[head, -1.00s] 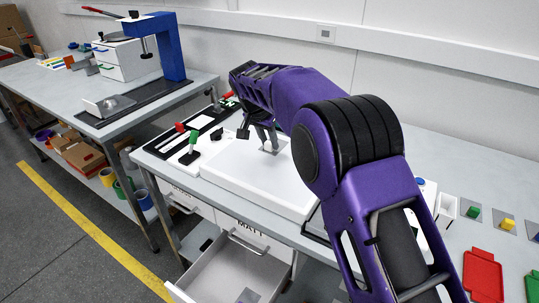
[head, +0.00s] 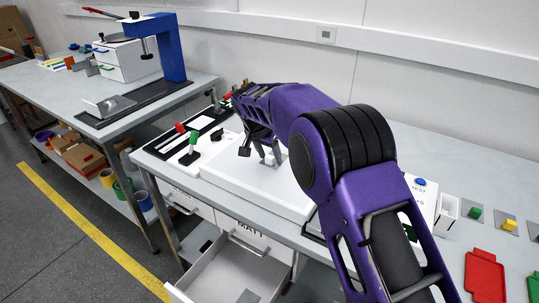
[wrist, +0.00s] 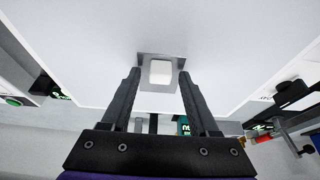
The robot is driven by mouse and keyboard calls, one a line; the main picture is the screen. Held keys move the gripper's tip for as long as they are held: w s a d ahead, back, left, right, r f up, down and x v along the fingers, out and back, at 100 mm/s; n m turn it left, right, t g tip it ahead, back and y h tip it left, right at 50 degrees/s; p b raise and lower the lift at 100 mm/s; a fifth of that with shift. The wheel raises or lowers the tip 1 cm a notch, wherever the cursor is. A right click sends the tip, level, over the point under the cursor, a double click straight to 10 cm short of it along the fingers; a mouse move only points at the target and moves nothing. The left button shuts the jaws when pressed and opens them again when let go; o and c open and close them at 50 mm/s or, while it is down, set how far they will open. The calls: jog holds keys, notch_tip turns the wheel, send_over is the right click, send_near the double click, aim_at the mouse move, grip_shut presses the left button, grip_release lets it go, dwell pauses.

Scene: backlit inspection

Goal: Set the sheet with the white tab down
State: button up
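The sheet (wrist: 145,60) is a small grey square with a white tab (wrist: 160,73) standing on it. It appears to lie on the white panel (wrist: 215,45) of the low white box, and it also shows in the head view, where the white tab (head: 270,158) is partly hidden by a finger. My gripper (head: 260,153) is over the box with its fingers pointing down. In the wrist view the fingers are apart on either side of the tab, with a gap on both sides, so my gripper is open and holds nothing.
Below, an open drawer (head: 225,272) marked MATT holds a small grey sheet (head: 248,297). To the right are a white holder (head: 446,217), green and yellow blocks and a red tray (head: 484,277).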

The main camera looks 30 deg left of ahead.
jog(key=shift+r, duration=0.35)
jog(key=v, duration=1.1)
jog(key=shift+s+r+p, duration=0.2)
jog(key=shift+r+p, duration=0.1)
jog(key=shift+p, duration=0.05)
